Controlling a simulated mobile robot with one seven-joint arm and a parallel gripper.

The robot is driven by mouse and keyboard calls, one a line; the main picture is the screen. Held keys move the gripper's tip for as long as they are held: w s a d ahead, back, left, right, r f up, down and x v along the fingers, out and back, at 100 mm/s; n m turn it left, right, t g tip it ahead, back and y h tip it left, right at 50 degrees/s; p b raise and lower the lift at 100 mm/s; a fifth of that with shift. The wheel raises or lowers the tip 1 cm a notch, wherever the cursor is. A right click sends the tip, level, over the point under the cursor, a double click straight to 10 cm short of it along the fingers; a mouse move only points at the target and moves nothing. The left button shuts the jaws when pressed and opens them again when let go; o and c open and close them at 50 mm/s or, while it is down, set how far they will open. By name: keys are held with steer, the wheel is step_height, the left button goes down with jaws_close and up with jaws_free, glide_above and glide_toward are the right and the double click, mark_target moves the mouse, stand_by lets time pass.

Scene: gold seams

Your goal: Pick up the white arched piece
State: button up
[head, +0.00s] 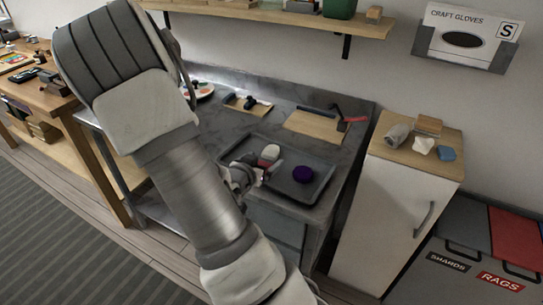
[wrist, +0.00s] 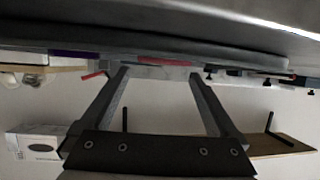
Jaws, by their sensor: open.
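A small piece, red above and whitish below (head: 269,153), lies in the dark tray (head: 322,180) on the grey workbench. It may be the white arched piece, but its arch is not clear. My gripper (head: 250,172) is low at the tray's left part, close beside this piece and partly hidden by my arm. In the wrist view, which looks upside down, my gripper (wrist: 158,73) has its two fingers wide apart with nothing held. A red and pale strip (wrist: 165,61) shows between and beyond the fingertips. Whether the fingers touch it cannot be told.
A dark purple round thing (head: 303,174) lies in the tray to the right. Behind is a tan board (head: 312,123) with a red-handled tool. A white cabinet (head: 400,200) at right carries a grey cup, a white lump (head: 423,146) and a blue block. A shelf hangs above.

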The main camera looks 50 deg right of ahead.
mark_target(271, 151)
steer(key=x, duration=0.2)
steer(key=b+x, duration=0.1)
steer(key=x, duration=0.2)
steer(key=shift+w+r, duration=0.1)
steer(key=shift+w, duration=0.3)
jaws_close()
steer(key=shift+d+r, duration=0.1)
steer(key=shift+r, duration=0.1)
